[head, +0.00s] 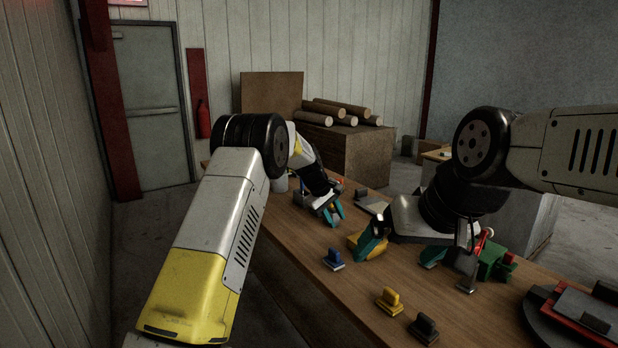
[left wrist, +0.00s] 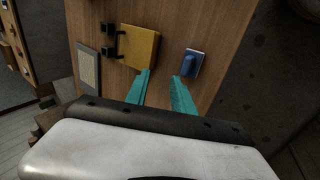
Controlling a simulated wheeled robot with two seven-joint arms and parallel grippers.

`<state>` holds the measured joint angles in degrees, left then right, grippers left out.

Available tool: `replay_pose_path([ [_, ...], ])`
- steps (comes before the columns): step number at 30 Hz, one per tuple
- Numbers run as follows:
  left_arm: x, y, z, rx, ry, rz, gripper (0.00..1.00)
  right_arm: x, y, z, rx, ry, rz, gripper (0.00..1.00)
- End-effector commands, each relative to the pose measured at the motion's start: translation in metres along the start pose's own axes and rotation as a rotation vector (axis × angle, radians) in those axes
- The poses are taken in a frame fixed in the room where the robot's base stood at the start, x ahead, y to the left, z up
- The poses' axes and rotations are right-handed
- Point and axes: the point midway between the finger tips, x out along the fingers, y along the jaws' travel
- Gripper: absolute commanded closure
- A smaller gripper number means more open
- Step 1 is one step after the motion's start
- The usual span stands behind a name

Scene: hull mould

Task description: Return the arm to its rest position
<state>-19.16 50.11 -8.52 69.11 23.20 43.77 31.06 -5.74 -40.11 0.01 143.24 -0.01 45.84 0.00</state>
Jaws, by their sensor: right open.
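My left gripper (head: 333,211) has two teal fingers and hangs above the far part of the wooden table (head: 300,237). In the left wrist view its fingers (left wrist: 162,76) stand apart with nothing between them. My right gripper (head: 402,252) is over the middle of the table, its teal fingers wide apart, and its body hides part of the tabletop. A yellow case (head: 366,249) lies partly behind a right finger; in the left wrist view it shows a black handle (left wrist: 140,46). A blue-handled block (head: 334,260) stands nearer the left edge, and beside the case in the left wrist view (left wrist: 190,63).
A yellow-handled block (head: 390,301) and a black one (head: 424,328) stand near the front. A green object (head: 493,262) is right of my right gripper. A dark tray-like piece (head: 533,305) is at the lower right. A flat grey panel (left wrist: 88,68) lies beyond the case.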

Motion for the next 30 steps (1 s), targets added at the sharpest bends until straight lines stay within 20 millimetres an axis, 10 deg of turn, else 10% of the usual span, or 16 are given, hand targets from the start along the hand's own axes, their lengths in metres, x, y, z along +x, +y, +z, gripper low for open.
replay_pose_path([
  [11,-0.098,-0.017,0.005,0.08,0.034,0.013,0.7,0.0,0.0,0.0,0.0,0.0,0.0,0.0],
  [16,-0.174,-0.042,0.022,0.154,0.067,0.02,0.7,0.0,0.0,0.0,0.0,0.0,0.0,0.0],
  [30,-0.344,-0.173,0.141,0.453,0.19,-0.021,0.7,0.0,0.0,0.0,0.0,0.0,0.0,0.0],
])
